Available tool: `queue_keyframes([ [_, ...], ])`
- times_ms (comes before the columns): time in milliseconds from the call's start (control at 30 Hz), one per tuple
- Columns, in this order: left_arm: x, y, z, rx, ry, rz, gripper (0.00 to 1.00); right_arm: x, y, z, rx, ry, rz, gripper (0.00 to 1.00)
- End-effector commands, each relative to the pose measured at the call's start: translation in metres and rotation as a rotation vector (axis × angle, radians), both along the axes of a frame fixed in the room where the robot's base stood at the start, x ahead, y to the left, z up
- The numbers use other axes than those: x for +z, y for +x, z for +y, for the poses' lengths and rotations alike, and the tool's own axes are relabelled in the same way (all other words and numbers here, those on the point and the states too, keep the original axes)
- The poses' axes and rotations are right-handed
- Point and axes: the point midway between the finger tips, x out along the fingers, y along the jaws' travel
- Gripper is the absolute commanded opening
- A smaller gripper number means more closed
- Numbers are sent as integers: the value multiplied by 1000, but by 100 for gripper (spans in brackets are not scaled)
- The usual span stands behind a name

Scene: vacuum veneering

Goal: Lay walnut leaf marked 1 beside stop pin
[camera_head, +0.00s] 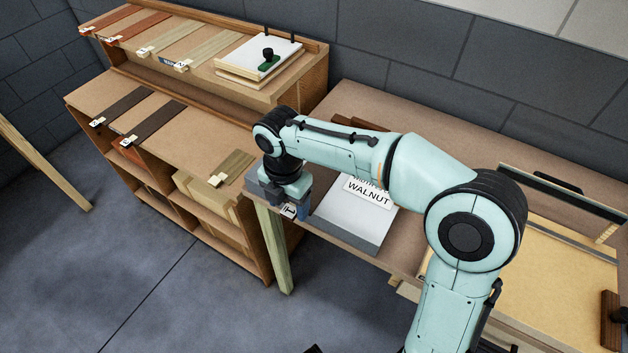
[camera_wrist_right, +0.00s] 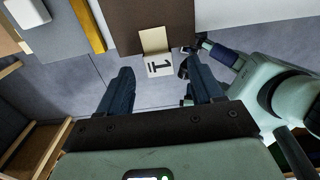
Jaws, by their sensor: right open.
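The walnut leaf marked 1 shows in the right wrist view as a brown sheet (camera_wrist_right: 140,22) with a pale tag (camera_wrist_right: 159,66) reading 1 at its near edge. My right gripper (camera_wrist_right: 160,78) is open, its dark fingers on either side of the tag in the picture; contact cannot be told. In the head view my right gripper (camera_head: 290,207) is at the table's left front corner, and my arm hides most of the leaf. A WALNUT card (camera_head: 368,190) lies to its right. Part of my left gripper (camera_wrist_right: 190,60) seems to show in the wrist view. I cannot make out the stop pin.
A shelf unit (camera_head: 213,147) at left holds several tagged leaves and a white board (camera_head: 250,55) with a black knob. A grey-white panel (camera_head: 345,222) lies on the table. A pale board (camera_head: 560,265) in a frame is at right, partly behind my arm.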

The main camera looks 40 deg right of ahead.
Motion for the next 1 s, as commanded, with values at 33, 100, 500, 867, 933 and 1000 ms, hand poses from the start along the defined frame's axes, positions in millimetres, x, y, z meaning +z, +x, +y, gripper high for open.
queue_keyframes([
  [33, -2, -1, 0, 0, 0, 1, 57, -9, 0, 0, 1, 0, 3, 66],
  [100, -3, -1, 0, 0, 0, 1, 57, -14, 0, 0, 0, 0, 1, 66],
  [500, -3, -1, 0, 0, 0, 1, 57, -17, 0, 0, 0, 1, -1, 27],
  [867, -3, -1, 0, 0, 0, 1, 57, -16, 0, 0, 0, 0, -1, 0],
  [933, -2, -1, 0, 0, 0, 1, 57, -14, 1, 1, 0, 1, -2, 0],
  [1000, -1, 0, 0, 0, 0, 0, 57, -9, 1, 1, 0, 2, -4, 0],
])
